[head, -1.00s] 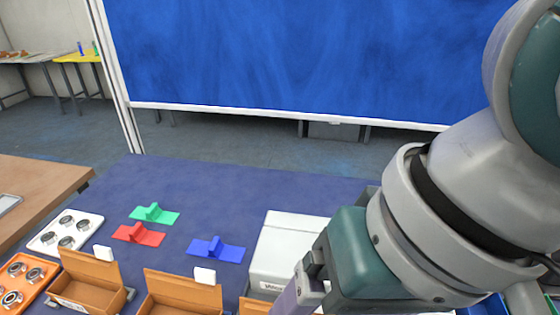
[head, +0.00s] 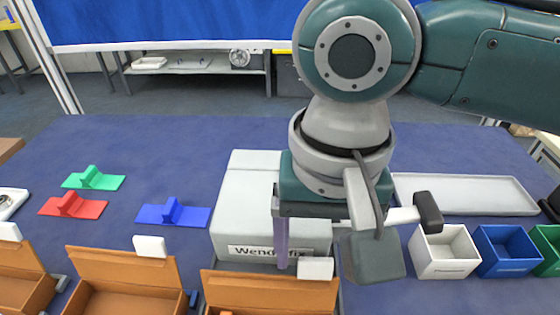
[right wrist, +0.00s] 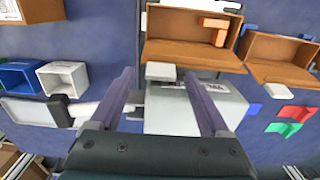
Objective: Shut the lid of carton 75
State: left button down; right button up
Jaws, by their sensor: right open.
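Three brown cartons stand along the near edge in the head view, each with its lid raised and a white tab on it. No number is readable, so I cannot tell which is carton 75. My right gripper (head: 285,262) is at the raised lid (head: 262,292) of the rightmost carton, beside its white tab (head: 316,268). In the right wrist view my open gripper (right wrist: 158,75) has its two purple fingers spread either side of that tab (right wrist: 160,71). That carton (right wrist: 185,48) holds an orange piece (right wrist: 215,30). My left gripper is out of view.
A grey-white box (head: 240,205) lies just behind the lid. Blue (head: 173,213), red (head: 73,205) and green (head: 93,180) pieces lie left. White (head: 443,252) and blue (head: 507,250) bins and a dark-headed white tool (head: 428,214) are right.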

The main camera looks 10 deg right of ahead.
jog(key=shift+f, duration=0.85)
grip_shut()
dwell(0.8)
